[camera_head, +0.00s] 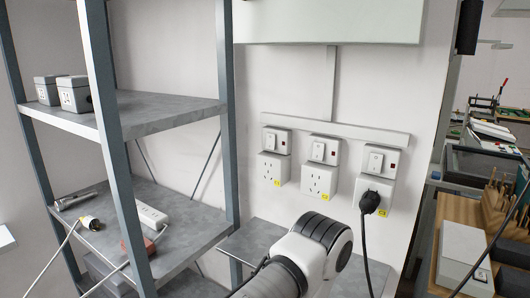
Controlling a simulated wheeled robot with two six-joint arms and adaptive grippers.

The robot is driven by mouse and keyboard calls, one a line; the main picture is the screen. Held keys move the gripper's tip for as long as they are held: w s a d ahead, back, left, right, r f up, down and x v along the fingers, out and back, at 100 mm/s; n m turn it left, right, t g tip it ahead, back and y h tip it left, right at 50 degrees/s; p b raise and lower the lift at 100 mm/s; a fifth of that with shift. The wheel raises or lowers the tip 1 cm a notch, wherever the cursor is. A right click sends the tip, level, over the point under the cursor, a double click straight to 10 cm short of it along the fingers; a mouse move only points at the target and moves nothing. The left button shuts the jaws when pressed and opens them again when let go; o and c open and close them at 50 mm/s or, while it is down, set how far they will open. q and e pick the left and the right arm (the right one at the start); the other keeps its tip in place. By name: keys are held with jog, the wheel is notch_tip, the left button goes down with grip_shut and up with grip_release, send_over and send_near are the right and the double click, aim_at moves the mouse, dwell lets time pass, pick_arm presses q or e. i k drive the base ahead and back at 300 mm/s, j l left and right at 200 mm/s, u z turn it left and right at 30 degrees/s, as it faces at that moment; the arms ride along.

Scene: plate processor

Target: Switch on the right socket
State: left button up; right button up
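The right socket (374,195) is the rightmost of three white wall units, with a black plug (369,203) in it and its cable hanging down. Its switch box (379,160) sits just above, with a white rocker (375,162) and a small red indicator (393,166). I cannot tell whether the rocker is on or off. The middle socket (319,180) and left socket (273,168) have similar switches above and nothing plugged in. A link of one of my arms rises from the bottom centre, below the sockets. Neither gripper shows.
A metal shelf rack (160,113) on the left holds small grey boxes (73,93), a white power strip (151,215) and a loose plug (90,222). A grey surface (252,238) lies below the sockets. A wooden bench (458,208) with tools stands at right. Wall space before the switches is clear.

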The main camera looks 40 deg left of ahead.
aim_at(375, 161)
jog(key=l+u, duration=0.1)
jog(key=u, duration=0.6)
